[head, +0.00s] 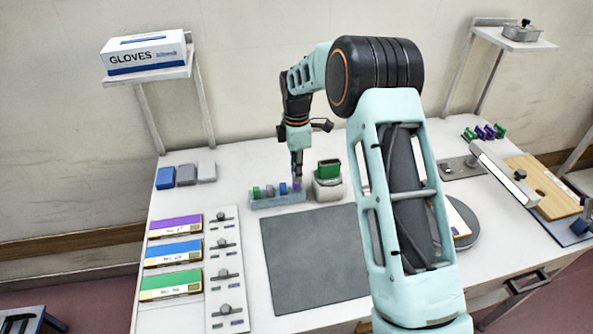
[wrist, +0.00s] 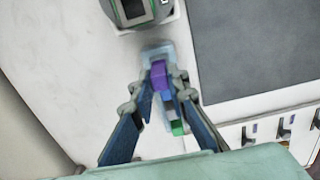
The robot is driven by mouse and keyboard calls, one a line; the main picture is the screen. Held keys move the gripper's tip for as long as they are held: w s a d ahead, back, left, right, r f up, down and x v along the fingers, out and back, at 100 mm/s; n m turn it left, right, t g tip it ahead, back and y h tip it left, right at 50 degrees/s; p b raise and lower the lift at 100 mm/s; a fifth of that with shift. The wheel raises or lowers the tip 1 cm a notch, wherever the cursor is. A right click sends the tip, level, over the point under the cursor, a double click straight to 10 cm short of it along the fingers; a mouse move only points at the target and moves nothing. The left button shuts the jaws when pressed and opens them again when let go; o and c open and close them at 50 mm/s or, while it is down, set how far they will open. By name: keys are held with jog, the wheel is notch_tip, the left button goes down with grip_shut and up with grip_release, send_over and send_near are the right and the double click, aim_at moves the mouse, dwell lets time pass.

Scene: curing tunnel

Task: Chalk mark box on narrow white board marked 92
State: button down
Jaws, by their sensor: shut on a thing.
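My gripper (head: 297,178) points down at the right end of a pale blue rack (head: 262,204). It is shut on a purple chalk piece (wrist: 158,76), which stands in or just above the rack's end slot; I cannot tell which. The rack also shows in the wrist view (wrist: 152,50), with my fingers (wrist: 160,88) on both sides of the purple piece. Green, grey and blue pieces (head: 283,189) stand in the rack. A narrow white board (head: 213,299) with several knobs and small purple marks lies at the left. Its markings are too small to read; I cannot pick out 92.
Purple (head: 175,226), blue (head: 173,252) and green (head: 171,284) labelled boxes lie left of the narrow board. A pot with a green-rimmed opening (head: 328,187) stands close right of my gripper. A dark grey mat (head: 312,260) lies clear in front. Three blocks (head: 186,175) sit behind left.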

jog(key=shift+f+b, duration=0.6)
jog(key=shift+f, duration=0.45)
jog(key=c, duration=1.8)
grip_release()
jog(key=shift+r+p, duration=2.15)
jog(key=shift+r, duration=1.35)
jog(key=shift+r, duration=0.1)
